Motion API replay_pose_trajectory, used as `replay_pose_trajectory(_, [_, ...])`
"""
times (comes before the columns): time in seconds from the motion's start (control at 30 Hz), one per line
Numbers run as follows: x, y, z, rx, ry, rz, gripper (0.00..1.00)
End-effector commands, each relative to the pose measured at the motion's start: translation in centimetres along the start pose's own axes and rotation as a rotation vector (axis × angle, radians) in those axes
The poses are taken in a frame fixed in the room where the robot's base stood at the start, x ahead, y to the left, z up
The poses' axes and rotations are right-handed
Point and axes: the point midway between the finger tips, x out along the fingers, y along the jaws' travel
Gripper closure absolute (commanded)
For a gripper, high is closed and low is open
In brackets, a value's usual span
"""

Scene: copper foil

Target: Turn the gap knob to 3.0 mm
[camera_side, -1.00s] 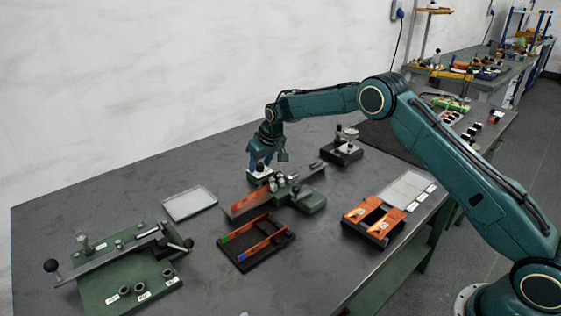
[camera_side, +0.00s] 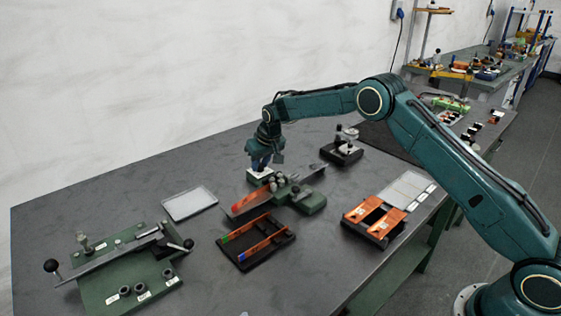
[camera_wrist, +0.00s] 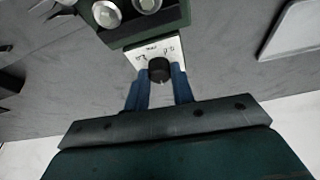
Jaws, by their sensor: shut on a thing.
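The gap knob (camera_wrist: 159,70) is a small black round knob on a white dial plate (camera_wrist: 146,55) at the end of a green fixture (camera_wrist: 150,32). The plate has small printed marks, too small to read. My gripper (camera_wrist: 160,77) is shut on the knob, one blue finger on each side. In the side view my gripper (camera_side: 261,164) points down over the white plate (camera_side: 258,177) at the back of the green fixture (camera_side: 310,203); the knob is hidden there. The setting cannot be read.
A black tray (camera_side: 262,255) with copper strips lies in front of the fixture, and another holder with copper pieces (camera_side: 372,218) to the right. A pale flat tray (camera_side: 190,204) is to the left. A green lever tool (camera_side: 125,285) stands front left; a small black instrument (camera_side: 342,153) stands behind.

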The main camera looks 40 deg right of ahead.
Motion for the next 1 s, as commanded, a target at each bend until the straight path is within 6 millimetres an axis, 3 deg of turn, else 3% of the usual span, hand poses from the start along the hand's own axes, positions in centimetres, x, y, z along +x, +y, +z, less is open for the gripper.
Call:
replay_pose_trajectory(0.63, [0.07,-0.4,-0.07,0.482,-0.001,0.199,0.99])
replay_pose_trajectory(1.0, [0.1,-0.41,-0.07,0.636,-0.002,0.264,0.99])
